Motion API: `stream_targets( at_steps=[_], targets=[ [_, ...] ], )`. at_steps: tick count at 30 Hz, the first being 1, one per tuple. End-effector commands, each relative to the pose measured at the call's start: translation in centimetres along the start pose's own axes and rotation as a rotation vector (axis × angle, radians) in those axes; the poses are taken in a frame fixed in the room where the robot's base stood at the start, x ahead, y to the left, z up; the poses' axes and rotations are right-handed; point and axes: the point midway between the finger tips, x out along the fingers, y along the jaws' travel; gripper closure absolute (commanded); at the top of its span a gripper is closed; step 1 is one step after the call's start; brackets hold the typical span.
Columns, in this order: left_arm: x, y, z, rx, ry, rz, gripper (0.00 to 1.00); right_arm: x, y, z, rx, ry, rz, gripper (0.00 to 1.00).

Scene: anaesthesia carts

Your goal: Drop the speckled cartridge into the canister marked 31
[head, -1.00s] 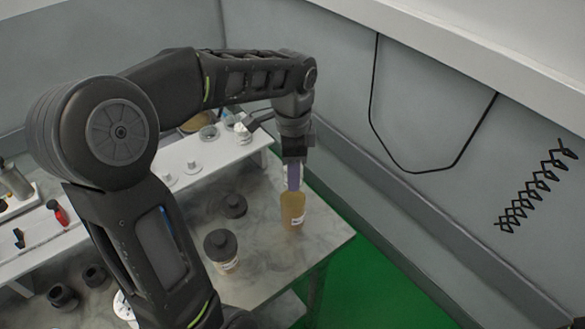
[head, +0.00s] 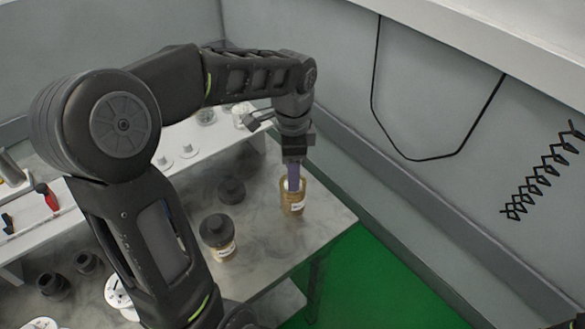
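An open amber canister (head: 290,207) with a white label stands upright near the right end of the grey table; its marking is too small to read. My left gripper (head: 293,176) points down over its mouth. A narrow purplish piece (head: 293,172) shows below the dark gripper body, with a pale part lower down, reaching to the canister's rim or just inside. I cannot tell how much of this is finger and how much is cartridge. No speckles can be made out.
A dark-lidded, labelled canister (head: 217,234) and a black lid (head: 231,190) stand left of the amber canister. A white shelf (head: 205,150) with small items runs behind. Walls close off the right side; green floor (head: 350,280) lies beyond the table edge.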

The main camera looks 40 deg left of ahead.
Motion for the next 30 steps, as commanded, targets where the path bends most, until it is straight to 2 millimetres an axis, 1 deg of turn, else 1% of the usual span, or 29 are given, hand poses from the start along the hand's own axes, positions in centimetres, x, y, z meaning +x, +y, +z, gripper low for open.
stream_targets(
  at_steps=[1,6,23,26,30],
  targets=[
    [0.0,0.0,0.0,0.000,0.000,0.000,0.46,0.0,0.0,0.0,0.000,0.000,0.000,0.64],
    [0.0,0.0,0.0,0.000,0.000,0.000,0.34,0.0,0.0,0.0,0.000,0.000,0.000,0.64],
    [0.0,0.0,0.0,0.000,0.000,0.000,0.34,0.0,0.0,0.0,0.000,0.000,0.000,0.64],
    [-0.6,0.0,0.0,0.000,0.000,0.000,0.34,-0.4,-0.2,0.0,0.000,0.000,0.000,0.64],
    [-2.5,0.0,0.0,0.001,0.000,-0.001,0.34,-2.0,-0.7,0.0,0.000,0.000,0.000,0.64]
  ],
)
